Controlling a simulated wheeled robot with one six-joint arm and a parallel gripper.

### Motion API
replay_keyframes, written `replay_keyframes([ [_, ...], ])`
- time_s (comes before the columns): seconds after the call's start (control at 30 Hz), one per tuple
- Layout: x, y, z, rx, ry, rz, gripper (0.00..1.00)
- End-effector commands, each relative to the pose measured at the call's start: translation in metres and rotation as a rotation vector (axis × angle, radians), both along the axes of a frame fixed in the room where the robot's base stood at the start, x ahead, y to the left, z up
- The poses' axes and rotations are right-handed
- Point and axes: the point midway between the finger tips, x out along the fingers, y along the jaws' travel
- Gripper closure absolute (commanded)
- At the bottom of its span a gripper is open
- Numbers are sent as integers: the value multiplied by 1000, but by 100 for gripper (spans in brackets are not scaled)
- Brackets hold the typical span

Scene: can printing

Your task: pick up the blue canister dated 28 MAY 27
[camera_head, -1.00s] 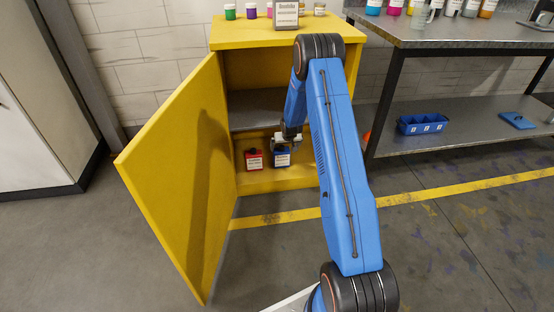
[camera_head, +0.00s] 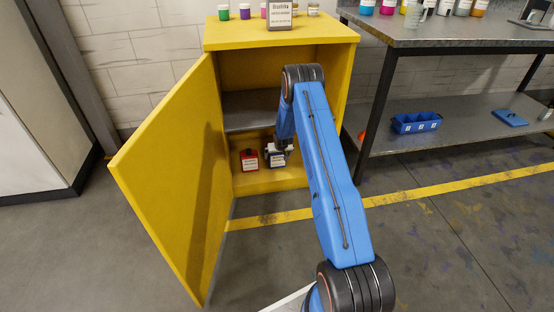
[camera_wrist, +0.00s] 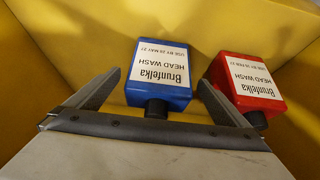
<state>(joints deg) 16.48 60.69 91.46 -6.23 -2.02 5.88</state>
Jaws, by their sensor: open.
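The blue canister (camera_wrist: 158,65) shows in the wrist view with a white label reading Brunfelka, HEAD WASH, USE BY 28 MAY 27, printed upside down there. Its dark cap points towards my gripper. In the head view the blue canister (camera_head: 275,161) stands on the floor of the yellow cabinet, partly covered by my gripper (camera_head: 279,149). In the wrist view my gripper (camera_wrist: 160,78) is open, one finger on each side of the blue canister. Its right finger reaches into the gap between the blue canister and the red canister (camera_wrist: 248,82).
The red canister also shows in the head view (camera_head: 249,161), close on the left. The yellow cabinet (camera_head: 330,30) has its door (camera_head: 175,180) swung open to the left, and a grey shelf (camera_head: 250,110) lies above the canisters. A metal workbench (camera_head: 450,40) stands at right.

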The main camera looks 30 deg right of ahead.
Motion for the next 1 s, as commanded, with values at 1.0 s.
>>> replay_keyframes([
  [1.0,27,-8,-53,-2,2,-1,7],
])
